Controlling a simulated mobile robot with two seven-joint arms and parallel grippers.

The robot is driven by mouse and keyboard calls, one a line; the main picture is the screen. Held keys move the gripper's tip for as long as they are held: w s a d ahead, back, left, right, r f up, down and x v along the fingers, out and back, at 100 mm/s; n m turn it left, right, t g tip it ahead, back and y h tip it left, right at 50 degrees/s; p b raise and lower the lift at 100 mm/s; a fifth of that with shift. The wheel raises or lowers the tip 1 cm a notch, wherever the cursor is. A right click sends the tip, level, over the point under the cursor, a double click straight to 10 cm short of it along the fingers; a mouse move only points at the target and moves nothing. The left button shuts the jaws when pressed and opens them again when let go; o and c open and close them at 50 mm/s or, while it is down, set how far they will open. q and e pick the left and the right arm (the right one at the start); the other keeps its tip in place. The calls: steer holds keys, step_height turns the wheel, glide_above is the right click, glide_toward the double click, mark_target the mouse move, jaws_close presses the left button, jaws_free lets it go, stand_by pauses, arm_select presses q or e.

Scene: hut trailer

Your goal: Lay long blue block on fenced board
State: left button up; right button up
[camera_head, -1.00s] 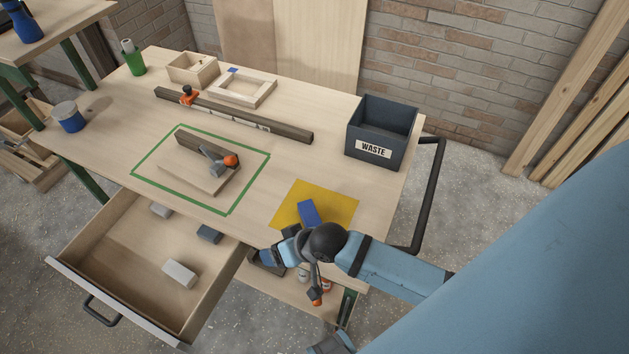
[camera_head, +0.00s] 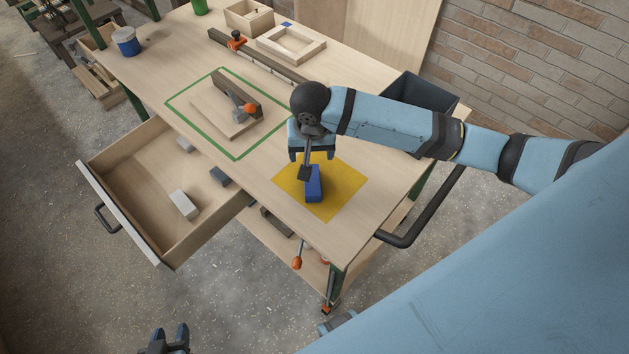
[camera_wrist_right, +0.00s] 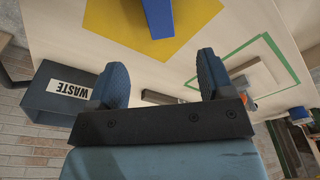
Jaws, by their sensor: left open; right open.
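The long blue block (camera_head: 314,184) lies on the yellow mat (camera_head: 345,189); its near part also shows at the top of the right wrist view (camera_wrist_right: 158,16). My right gripper (camera_head: 308,164) is over the block's far end, open and empty. In the right wrist view its two fingers (camera_wrist_right: 162,78) are spread, with the block beyond them and apart. The fenced board (camera_head: 211,118) lies inside a green tape outline, with a dark wooden fence (camera_head: 236,90) along its far side and an orange-knobbed clamp (camera_head: 247,109) on it. My left gripper (camera_head: 167,339) is open and low at the bottom edge, away from the table.
The dark waste bin (camera_head: 425,91) stands at the table's right end, partly hidden by my right arm. An open drawer (camera_head: 135,172) with several small blocks juts out in front. A long dark beam (camera_head: 275,64) and a wooden frame (camera_head: 291,43) lie behind the board.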

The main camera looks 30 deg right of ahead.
glide_above(312, 179)
steer(key=f, duration=0.7)
steer(key=shift+a+f, duration=0.15)
steer(key=shift+a, duration=0.05)
steer(key=shift+d+f, duration=0.2)
steer(key=shift+f, duration=2.9)
steer(key=shift+c, duration=0.2)
steer(key=c, duration=1.1)
steer(key=shift+o, duration=0.2)
steer(key=shift+r, duration=0.2)
step_height(312, 179, up, 27)
steer(key=s+n+p, duration=0.3)
steer(key=n+p, duration=0.2)
steer(key=p, duration=0.1)
steer(key=shift+a+y, duration=0.3)
steer(key=shift+a, duration=0.1)
